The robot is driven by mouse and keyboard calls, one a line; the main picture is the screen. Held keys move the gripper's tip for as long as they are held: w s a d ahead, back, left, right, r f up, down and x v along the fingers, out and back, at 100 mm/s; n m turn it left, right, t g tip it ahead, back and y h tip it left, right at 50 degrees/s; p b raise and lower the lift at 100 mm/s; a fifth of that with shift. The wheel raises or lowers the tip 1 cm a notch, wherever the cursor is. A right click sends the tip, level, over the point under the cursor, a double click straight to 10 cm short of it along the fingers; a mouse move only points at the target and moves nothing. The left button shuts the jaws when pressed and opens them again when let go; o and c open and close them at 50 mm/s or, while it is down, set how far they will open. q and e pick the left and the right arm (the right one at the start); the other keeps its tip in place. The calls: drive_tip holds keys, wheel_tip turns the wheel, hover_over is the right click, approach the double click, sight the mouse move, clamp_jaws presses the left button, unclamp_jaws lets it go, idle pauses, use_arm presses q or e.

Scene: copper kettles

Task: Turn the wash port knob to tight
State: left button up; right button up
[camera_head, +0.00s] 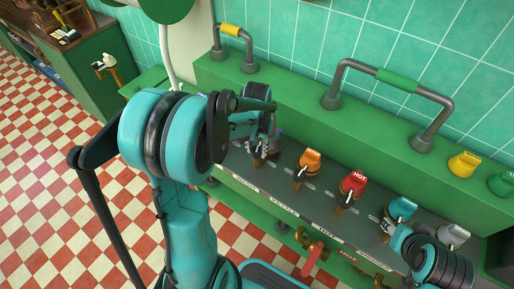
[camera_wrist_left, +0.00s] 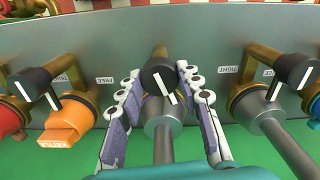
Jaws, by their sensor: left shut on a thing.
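A black knob (camera_wrist_left: 158,78) with a white pointer line sits on a brass fitting at a grey port (camera_wrist_left: 164,112) in the left wrist view. The line slants from upper left to lower right. A FREE label (camera_wrist_left: 105,80) lies to its left and a TIGHT label (camera_wrist_left: 228,70) to its right. My left gripper (camera_wrist_left: 160,82) is shut on this knob, with a finger on each side. In the head view my left gripper (camera_head: 262,148) is at the port left of the orange one. My right gripper (camera_head: 388,226) is small and partly hidden by its arm near the teal handle.
Along the counter (camera_head: 330,205) stand an orange handle (camera_head: 309,160), a red HOT handle (camera_head: 354,183), a teal handle (camera_head: 402,208) and a grey one (camera_head: 453,235). Pipe arches with yellow (camera_head: 230,30) and green (camera_head: 397,80) sleeves rise from the green ledge behind.

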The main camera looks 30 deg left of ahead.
sight(257, 150)
use_arm(q)
drive_tip(key=shift+m, duration=2)
drive_tip(key=o, duration=1.2)
drive_tip(key=shift+c, duration=0.2)
drive_tip(key=shift+r, duration=0.1)
wheel_tip(257, 150, up, 12)
drive_tip(key=shift+d, duration=0.1)
